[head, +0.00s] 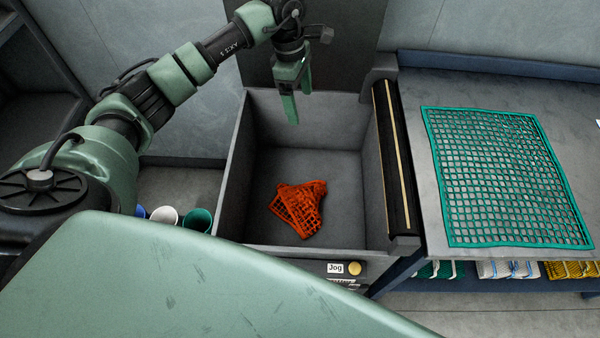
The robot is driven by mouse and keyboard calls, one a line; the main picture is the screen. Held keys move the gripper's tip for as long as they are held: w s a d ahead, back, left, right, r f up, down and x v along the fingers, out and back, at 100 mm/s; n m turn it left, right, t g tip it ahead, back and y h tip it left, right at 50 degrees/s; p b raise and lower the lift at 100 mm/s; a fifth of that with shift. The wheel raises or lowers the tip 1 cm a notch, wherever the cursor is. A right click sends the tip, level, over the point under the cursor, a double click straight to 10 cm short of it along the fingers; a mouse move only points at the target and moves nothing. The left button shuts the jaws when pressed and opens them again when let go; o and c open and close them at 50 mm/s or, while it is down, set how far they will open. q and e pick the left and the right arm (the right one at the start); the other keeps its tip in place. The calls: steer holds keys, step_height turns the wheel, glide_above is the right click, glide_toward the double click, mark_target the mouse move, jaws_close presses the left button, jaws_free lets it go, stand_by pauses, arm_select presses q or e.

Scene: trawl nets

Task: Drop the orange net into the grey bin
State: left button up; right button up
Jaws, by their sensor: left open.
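The orange net (300,209) lies crumpled on the floor of the grey bin (237,165), a little toward the front, apart from the side walls. My left gripper (298,105) is open and empty over the back part of the bin, its fingers pointing down. It is apart from the net, which lies lower and closer to me. My right gripper is not in view.
A table (433,210) at the right bears a flat green net (506,178). A dark roller with a pale stripe (393,155) runs between bin and table. Cups (197,219) stand left of the bin. A panel with a yellow button (354,268) is at the bin's front.

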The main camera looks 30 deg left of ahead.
arm_select(q)
step_height(320, 180, up, 8)
steer(key=a+b, duration=0.1)
steer(key=b, duration=0.1)
steer(key=shift+f, duration=0.15)
steer(key=shift+s+f, duration=0.1)
steer(key=shift+s, duration=0.1)
stand_by(0.5)
